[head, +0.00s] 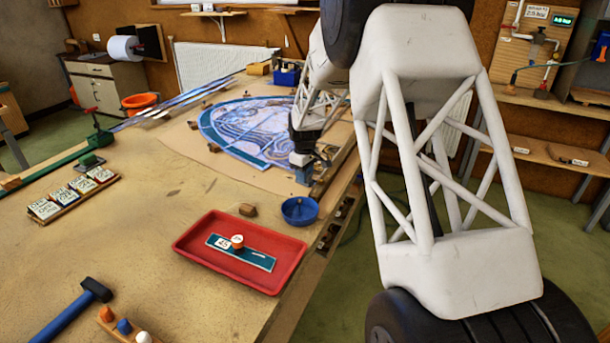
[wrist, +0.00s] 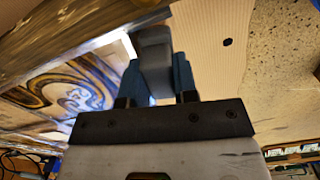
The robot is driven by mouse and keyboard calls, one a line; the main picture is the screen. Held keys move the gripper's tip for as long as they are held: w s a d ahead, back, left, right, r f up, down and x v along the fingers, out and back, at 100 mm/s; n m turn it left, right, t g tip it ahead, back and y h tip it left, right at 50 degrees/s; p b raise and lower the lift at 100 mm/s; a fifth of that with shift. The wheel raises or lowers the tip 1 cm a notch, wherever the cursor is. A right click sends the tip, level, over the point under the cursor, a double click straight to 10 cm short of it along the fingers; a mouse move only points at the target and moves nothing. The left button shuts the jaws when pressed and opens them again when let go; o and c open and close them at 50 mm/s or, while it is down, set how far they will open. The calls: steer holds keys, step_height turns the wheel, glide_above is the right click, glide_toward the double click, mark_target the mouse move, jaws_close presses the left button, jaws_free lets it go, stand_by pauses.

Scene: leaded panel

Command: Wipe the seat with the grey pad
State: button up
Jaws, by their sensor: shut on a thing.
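My gripper (wrist: 157,78) shows in the wrist view with its two blue fingers shut on a grey pad (wrist: 153,42). In the head view my gripper (head: 304,163) is low at the right edge of the leaded panel (head: 240,125), near the table's right side. A pale patch (wrist: 112,44) lies just left of the pad. I cannot tell for sure where the seat is or whether the pad touches it.
Labelled tiles (head: 73,194) and a hammer (head: 72,310) lie left.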

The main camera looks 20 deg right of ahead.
mark_target(282, 174)
steer(key=shift+w+a, duration=0.9)
steer(key=shift+w, duration=0.3)
steer(key=shift+w, duration=0.15)
steer(key=shift+w+a+f, duration=0.15)
steer(key=shift+w+a, duration=0.8)
steer(key=shift+w, duration=0.3)
steer(key=shift+w+a, duration=0.1)
steer(key=shift+w+a+f, duration=0.1)
steer(key=shift+w+a, duration=0.25)
steer(key=shift+w, duration=0.2)
steer(key=shift+w+a, duration=0.5)
steer(key=shift+w, duration=0.25)
steer(key=shift+w, duration=0.1)
